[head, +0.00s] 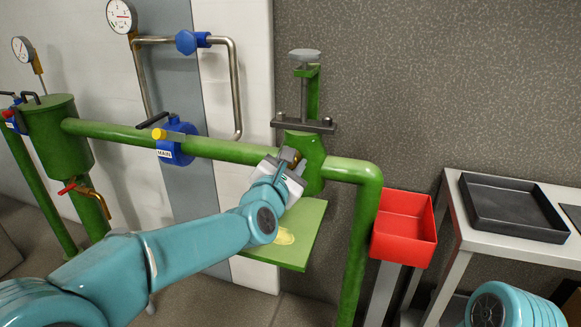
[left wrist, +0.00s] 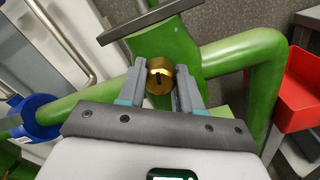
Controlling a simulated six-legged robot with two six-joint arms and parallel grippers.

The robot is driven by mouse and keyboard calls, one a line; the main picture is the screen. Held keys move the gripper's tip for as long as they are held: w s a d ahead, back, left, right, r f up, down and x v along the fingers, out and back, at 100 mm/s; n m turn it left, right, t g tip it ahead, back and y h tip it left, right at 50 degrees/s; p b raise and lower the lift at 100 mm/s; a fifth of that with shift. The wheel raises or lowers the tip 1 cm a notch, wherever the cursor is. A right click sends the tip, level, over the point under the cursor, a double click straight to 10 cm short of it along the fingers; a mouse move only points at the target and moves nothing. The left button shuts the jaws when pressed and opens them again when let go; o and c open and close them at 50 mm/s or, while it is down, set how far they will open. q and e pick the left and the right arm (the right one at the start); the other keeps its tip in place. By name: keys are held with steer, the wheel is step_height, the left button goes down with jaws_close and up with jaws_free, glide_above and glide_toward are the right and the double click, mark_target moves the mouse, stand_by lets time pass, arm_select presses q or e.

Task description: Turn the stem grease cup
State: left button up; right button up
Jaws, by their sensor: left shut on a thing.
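The stem grease cup is a small brass cylinder (left wrist: 160,75) with a dark slot in its face, on the green valve body (left wrist: 178,50). In the head view the cup (head: 290,155) shows only partly behind my gripper. My left gripper (left wrist: 163,88) is shut on the cup, one grey finger on each side of it. In the head view the left gripper (head: 288,167) reaches the valve body (head: 309,150) from the lower left. My right gripper is out of view; only part of my right arm shows at the lower right.
A green pipe (head: 235,151) with a blue MAIN valve (head: 176,148) runs left of the cup. A threaded stem (head: 304,95) rises above it. A green plate with a yellow patch (head: 300,245) lies below. A red bin (head: 403,228) and a black tray (head: 510,207) are right.

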arm_select(q)
steer(key=shift+a+f+m+p, duration=0.15)
steer(key=shift+m+p, duration=1.2)
steer(key=shift+m, duration=7.6)
steer(key=shift+d+f+m+p, duration=0.15)
steer(key=shift+m+p, duration=1.2)
steer(key=shift+m, duration=7.6)
steer(key=shift+a, duration=0.15)
steer(key=o, duration=1)
steer(key=shift+o, duration=0.2)
